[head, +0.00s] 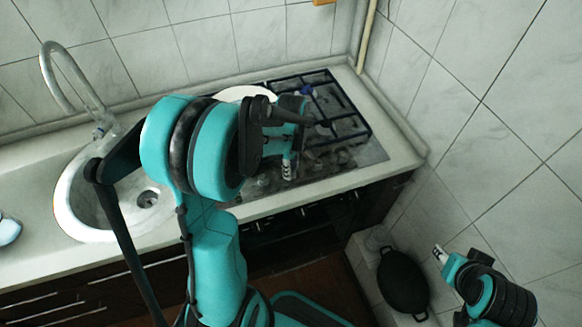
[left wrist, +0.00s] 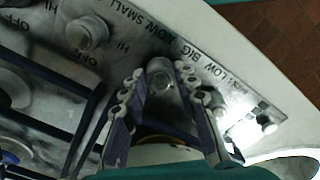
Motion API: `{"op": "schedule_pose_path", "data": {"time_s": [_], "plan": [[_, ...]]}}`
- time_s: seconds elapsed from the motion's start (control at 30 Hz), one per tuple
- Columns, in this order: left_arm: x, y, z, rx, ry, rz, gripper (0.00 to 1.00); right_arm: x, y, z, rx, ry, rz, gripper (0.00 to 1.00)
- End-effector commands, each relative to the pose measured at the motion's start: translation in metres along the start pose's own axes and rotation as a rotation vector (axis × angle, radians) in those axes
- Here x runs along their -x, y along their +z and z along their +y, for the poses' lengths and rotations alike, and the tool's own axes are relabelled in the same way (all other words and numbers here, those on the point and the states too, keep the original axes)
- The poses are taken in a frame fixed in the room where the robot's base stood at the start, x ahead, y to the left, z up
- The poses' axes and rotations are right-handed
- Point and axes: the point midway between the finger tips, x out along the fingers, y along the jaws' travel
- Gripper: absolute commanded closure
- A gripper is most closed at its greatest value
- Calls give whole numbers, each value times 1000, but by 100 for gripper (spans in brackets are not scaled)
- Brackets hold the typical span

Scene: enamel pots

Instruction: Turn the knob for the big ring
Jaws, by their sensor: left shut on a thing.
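The hob (head: 352,122) is set in the counter at the back, with black grates and a grey front panel of knobs. In the left wrist view, a grey knob (left wrist: 160,84) stands beside the printed word BIG on that panel. My left gripper (left wrist: 158,82) is shut on this knob, one finger on each side. In the head view my left gripper (head: 288,168) reaches down at the hob's front and my arm hides much of the hob. My right gripper (head: 440,254) is at the lower right, away from the hob, its fingers too small to judge.
A sink (head: 80,205) with a tall faucet (head: 68,75) is at left. A black pan (head: 403,282) is low at right.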

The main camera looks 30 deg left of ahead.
Motion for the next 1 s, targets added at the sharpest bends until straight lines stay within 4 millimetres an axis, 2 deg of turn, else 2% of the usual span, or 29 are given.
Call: {"op": "schedule_pose_path", "data": {"time_s": [0.4,0.43,0.5,0.83,1.0], "plan": [[0,0,0,7,0,0,100,0,0,0,0,0,0,60],[0,0,0,7,0,0,68,0,0,0,0,0,0,60],[0,0,0,6,0,0,50,0,0,0,0,0,0,60],[2,0,0,6,0,0,49,0,0,0,0,0,0,60],[21,0,0,6,0,0,49,0,0,0,0,0,0,60]]}}
